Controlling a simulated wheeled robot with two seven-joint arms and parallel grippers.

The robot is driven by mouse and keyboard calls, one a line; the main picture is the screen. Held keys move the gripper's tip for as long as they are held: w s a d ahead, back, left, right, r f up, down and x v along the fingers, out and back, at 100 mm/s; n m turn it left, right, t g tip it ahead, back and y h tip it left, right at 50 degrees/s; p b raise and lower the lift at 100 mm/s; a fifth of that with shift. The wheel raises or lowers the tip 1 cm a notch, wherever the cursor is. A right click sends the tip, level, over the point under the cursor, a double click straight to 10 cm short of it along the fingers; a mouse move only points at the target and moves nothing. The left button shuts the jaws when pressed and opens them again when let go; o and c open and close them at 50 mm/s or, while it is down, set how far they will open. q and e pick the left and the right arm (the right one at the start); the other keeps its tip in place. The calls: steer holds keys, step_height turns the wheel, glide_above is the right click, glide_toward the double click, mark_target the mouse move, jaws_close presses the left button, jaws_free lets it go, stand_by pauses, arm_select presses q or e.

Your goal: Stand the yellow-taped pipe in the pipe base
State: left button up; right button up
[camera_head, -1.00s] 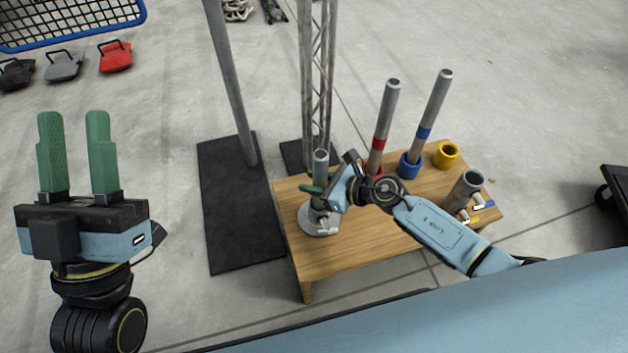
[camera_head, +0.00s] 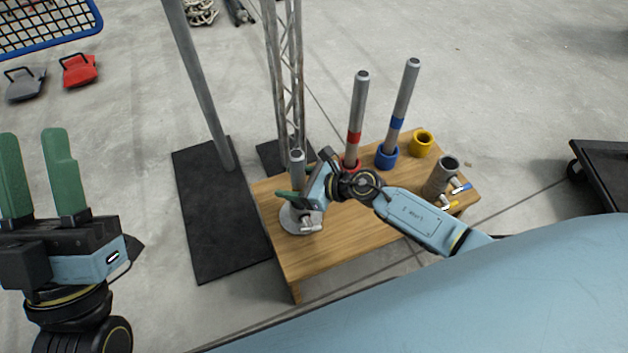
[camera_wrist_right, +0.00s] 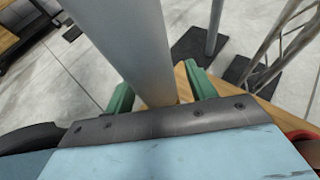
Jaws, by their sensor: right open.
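A grey pipe (camera_head: 297,166) stands upright at the round metal pipe base (camera_head: 288,219) on the table's left end. No yellow tape shows on it; its lower part is partly hidden by my right gripper. My right gripper (camera_head: 296,190) is at this pipe, low above the base, with its jaws open. In the right wrist view the pipe (camera_wrist_right: 135,45) passes between the two green fingers, one on each side; contact cannot be told. My left gripper (camera_head: 32,135) is open and empty, off to the left above the floor.
A red-taped pipe (camera_head: 357,105) and a blue-taped pipe (camera_head: 404,100) stand in coloured collars on the wooden table (camera_head: 345,243). The yellow collar (camera_head: 423,144) is empty. A short grey cylinder (camera_head: 439,178) stands at right. A post and lattice truss rise behind.

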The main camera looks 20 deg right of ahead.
steer(key=shift+s+d+r, duration=0.15)
steer(key=shift+s+d, duration=0.1)
arm_select(q)
steer(key=shift+w+d+f+g+y+p, duration=0.1)
steer(key=shift+w+f+g+y+p, duration=0.15)
steer(key=shift+w+f+g+p, duration=0.5)
steer(key=shift+w+d+f+g+y+p, duration=0.15)
steer(key=shift+w+f+g+y+p, duration=0.25)
steer(key=shift+g, duration=0.65)
steer(key=shift+w+d+f+g+y+p, duration=0.15)
steer(key=shift+w+f+g+p, duration=0.4)
steer(key=shift+f+g, duration=0.3)
arm_select(e)
steer(key=v, duration=1.2)
steer(key=shift+s+d, duration=0.15)
steer(key=shift+d, duration=0.05)
arm_select(q)
steer(key=shift+r, duration=0.1)
arm_select(e)
steer(key=shift+r, duration=0.15)
